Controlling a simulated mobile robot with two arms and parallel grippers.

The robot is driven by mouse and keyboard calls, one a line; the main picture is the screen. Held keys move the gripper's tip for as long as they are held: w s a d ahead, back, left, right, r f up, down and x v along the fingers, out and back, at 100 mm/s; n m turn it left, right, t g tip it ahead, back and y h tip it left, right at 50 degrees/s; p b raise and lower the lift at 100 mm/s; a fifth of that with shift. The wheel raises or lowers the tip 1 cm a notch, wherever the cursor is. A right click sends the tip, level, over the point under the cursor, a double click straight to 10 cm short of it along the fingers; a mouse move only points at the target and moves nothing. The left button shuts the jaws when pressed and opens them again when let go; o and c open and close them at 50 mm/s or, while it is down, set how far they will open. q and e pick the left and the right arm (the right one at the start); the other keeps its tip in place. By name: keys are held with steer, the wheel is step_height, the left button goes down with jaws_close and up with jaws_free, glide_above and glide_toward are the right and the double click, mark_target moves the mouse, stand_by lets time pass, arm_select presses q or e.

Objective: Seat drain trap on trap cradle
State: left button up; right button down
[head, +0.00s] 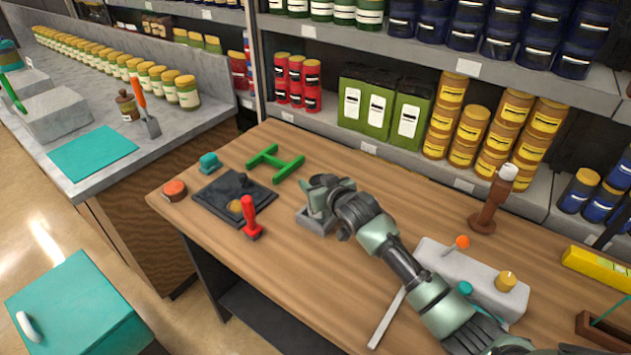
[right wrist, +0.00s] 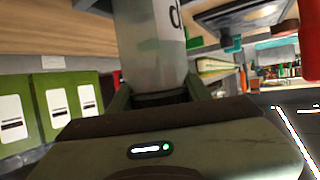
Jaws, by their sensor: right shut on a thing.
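My right gripper (head: 316,198) is shut above the wooden table, on a translucent grey cylinder with a dark letter on its side, taken to be the drain trap (right wrist: 150,45). In the right wrist view the cylinder runs from the fingers (right wrist: 158,98) toward the table. In the head view the gripper hides most of it. A small grey block (head: 316,222) shows directly under the gripper; it may be the trap cradle. I cannot tell whether the cylinder touches it. My left gripper is not in view.
A green H-shaped piece (head: 274,163), a black plate (head: 232,196), a red-handled tool (head: 250,220), a teal piece (head: 209,162) and an orange-topped disc (head: 174,190) lie left. A grey box with knobs (head: 478,280) and a brown post (head: 490,205) stand right. Table front-centre is clear.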

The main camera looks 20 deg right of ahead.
steer(key=shift+r, duration=0.1)
steer(key=c, duration=0.6)
jaws_free()
steer(key=shift+r+p, duration=4.5)
steer(key=shift+p, duration=0.05)
steer(key=shift+s+f, duration=0.1)
steer(key=shift+f, duration=0.05)
